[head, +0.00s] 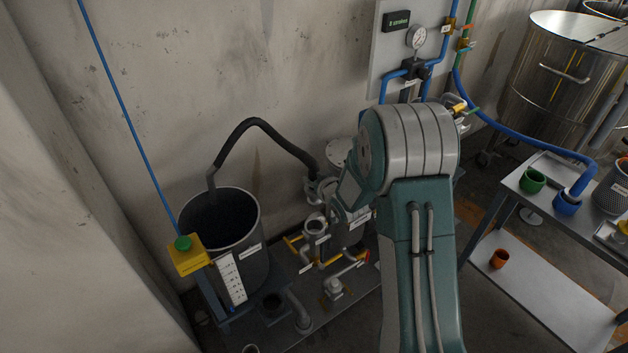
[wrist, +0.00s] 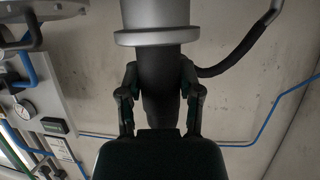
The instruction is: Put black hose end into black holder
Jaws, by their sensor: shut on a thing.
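The black hose (head: 262,124) rises out of a dark drum, arches over and comes down to my gripper (head: 322,188), beside the wall. In the wrist view my gripper (wrist: 160,92) is shut on the dark hose end (wrist: 160,72), with a finger on each side. The black hose (wrist: 240,50) curves away to the upper right there. A grey flanged piece (wrist: 155,36) lies in line with the hose end; I cannot tell whether they are joined.
The drum (head: 250,220) and a yellow box with a green button (head: 187,255) stand left. Valves and pipes (head: 315,228) crowd the space below my gripper. A cart (head: 510,195) at right carries a green cup (head: 532,180) and a blue cup (head: 567,203).

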